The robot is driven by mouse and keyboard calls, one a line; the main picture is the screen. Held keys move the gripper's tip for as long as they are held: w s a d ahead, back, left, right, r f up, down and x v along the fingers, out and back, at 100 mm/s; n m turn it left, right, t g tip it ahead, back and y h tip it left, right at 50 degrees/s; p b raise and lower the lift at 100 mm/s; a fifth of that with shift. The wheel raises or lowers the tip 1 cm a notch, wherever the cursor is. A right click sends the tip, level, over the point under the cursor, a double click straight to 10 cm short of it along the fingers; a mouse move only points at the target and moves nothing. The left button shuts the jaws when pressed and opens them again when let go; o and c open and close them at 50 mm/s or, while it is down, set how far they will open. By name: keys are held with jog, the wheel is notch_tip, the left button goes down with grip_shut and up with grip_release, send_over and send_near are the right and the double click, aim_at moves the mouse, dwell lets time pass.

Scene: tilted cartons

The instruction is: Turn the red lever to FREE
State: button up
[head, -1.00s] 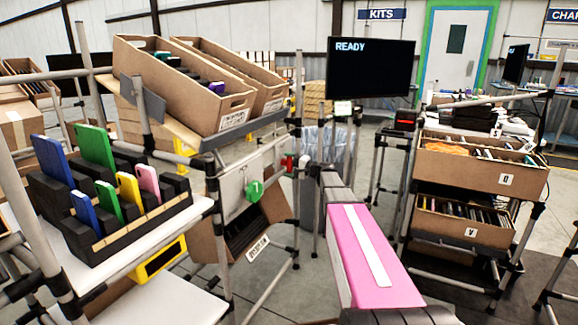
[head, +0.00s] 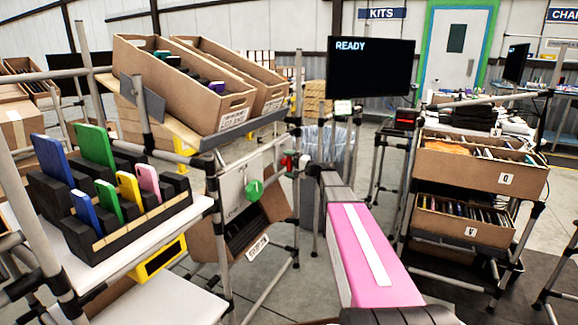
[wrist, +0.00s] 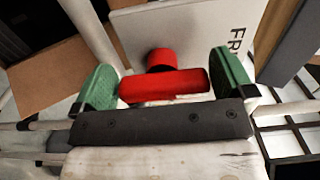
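The red lever (wrist: 165,87) shows in the wrist view as a horizontal bar on a round red hub, in front of a pale panel (wrist: 190,32). The panel bears partly visible lettering beginning "FR". My gripper (wrist: 165,88) is open, with one green-padded finger off each end of the bar. A narrow gap shows on both sides, and I cannot tell whether either pad touches. In the head view my gripper (head: 297,163) is small, beside the pale panel (head: 232,190), and a bit of red shows there. The lever's exact angle is hard to read in that view.
A green disc (head: 254,189) sits in front of the panel, above a tilted lower carton (head: 270,208). Tilted cartons (head: 185,85) rest on the rack above. A black rack (head: 125,225) of coloured items stands left. A monitor (head: 370,80) reads READY. Shelved cartons (head: 480,165) stand right.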

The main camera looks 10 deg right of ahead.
jog(key=v, duration=1.1)
jog(key=s+a+f+n+g+h, duration=0.2)
jog(key=s+a+f+g+h, duration=0.1)
jog(key=s+a+f, duration=0.3)
jog(key=s+a+f+n+g+h, duration=0.15)
jog(key=s+a+f+g, duration=0.25)
jog(key=s+f, duration=0.45)
jog(key=s+d+f+n+g+h, duration=0.1)
jog(key=s+f+h, duration=0.3)
jog(key=s, duration=0.3)
jog(key=s+d+f+n+g+h, duration=0.1)
jog(key=s+f+n+g+h, duration=0.1)
jog(key=s+f+h, duration=0.3)
jog(key=s+h, duration=0.1)
jog(key=s, duration=0.2)
jog(key=shift+s+f+g, duration=0.3)
jog(key=shift+w, duration=0.1)
